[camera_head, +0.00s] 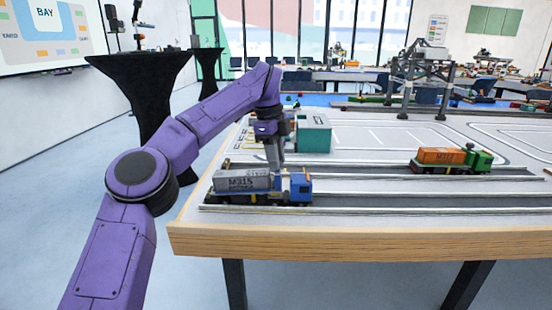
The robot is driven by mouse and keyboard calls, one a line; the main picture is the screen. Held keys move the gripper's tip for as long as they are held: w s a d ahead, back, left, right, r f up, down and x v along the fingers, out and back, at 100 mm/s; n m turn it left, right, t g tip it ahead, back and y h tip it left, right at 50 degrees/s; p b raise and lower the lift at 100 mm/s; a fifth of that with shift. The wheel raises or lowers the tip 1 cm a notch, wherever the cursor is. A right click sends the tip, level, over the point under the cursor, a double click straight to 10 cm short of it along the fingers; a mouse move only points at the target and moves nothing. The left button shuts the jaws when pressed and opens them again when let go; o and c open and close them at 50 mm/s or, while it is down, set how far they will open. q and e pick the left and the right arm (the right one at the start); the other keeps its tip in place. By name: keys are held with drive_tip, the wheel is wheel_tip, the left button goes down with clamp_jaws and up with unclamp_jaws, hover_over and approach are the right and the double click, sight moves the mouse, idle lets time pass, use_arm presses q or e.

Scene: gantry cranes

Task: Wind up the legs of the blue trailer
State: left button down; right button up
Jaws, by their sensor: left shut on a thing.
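The blue truck (300,187) stands on the near lane at the left end of the table, its cab facing right. Behind the cab its trailer carries a grey container (242,181) marked M315. The trailer's bed and legs are too small and dark to make out. My left gripper (275,164) points down at the far side of the truck, by the gap between container and cab. It is shut on a small part there; its fingertips and that part are largely hidden behind the truck. My right gripper is not in view.
A green truck (480,159) with an orange container (441,156) stands farther right on the lane behind. A teal-sided box (314,138) stands just behind my left gripper. A grey gantry crane (422,75) stands at the back. The table's front right is clear.

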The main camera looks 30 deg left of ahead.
use_arm(q)
drive_tip(key=c, duration=0.9)
unclamp_jaws()
drive_tip(key=r+p, duration=0.2)
drive_tip(key=r, duration=0.1)
drive_tip(key=a+r+p, duration=0.1)
drive_tip(key=r+p, duration=0.1)
drive_tip(key=r, duration=0.2)
drive_tip(key=r+p, duration=0.2)
drive_tip(key=r, duration=0.1)
drive_tip(key=shift+s+a+r, duration=0.2)
drive_tip(key=shift+s, duration=0.15)
